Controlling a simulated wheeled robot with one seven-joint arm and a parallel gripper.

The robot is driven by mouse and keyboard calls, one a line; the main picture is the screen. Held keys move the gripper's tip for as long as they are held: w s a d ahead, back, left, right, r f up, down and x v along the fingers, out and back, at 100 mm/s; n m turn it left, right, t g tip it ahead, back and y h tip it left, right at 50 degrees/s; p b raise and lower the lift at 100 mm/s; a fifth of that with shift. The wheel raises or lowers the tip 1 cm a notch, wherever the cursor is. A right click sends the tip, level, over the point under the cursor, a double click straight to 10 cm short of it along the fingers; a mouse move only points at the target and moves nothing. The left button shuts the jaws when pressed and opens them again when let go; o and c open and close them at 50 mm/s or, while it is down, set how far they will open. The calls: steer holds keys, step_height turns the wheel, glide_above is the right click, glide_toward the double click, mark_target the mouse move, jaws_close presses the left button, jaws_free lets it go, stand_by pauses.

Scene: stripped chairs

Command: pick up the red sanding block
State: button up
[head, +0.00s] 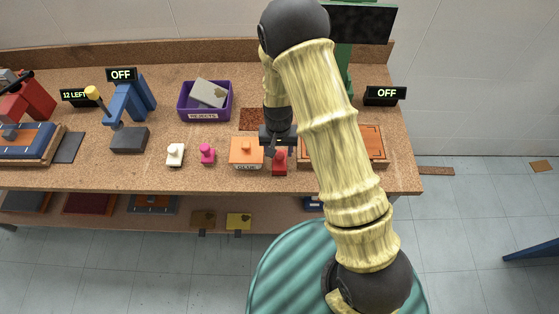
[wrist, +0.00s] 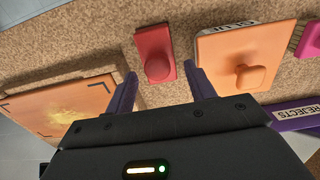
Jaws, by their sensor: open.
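The red sanding block (head: 279,166) lies on the bench near its front edge, to the right of the orange glue box, with a rounded knob on top. In the wrist view the red block (wrist: 156,54) lies just beyond the fingertips, about midway between them. My gripper (head: 277,148) reaches down over the bench just behind the block in the head view. In the wrist view my gripper (wrist: 160,80) is open, its two purple fingers apart with nothing between them. My arm hides part of the bench to the right.
The orange glue box (head: 246,153) stands close beside the block on the left. A pink knobbed piece (head: 207,153) and a white one (head: 175,155) stand further left. A purple REJECTS bin (head: 205,115) is behind. A wooden tray (head: 372,146) is to the right.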

mark_target(279, 155)
steer(key=shift+d+f+p, duration=0.15)
steer(key=shift+f+p, duration=0.2)
steer(key=shift+f, duration=0.05)
steer(key=shift+f+p, duration=0.7)
steer(key=shift+f, duration=1.5)
steer(key=shift+s, duration=0.2)
steer(key=c, duration=0.8)
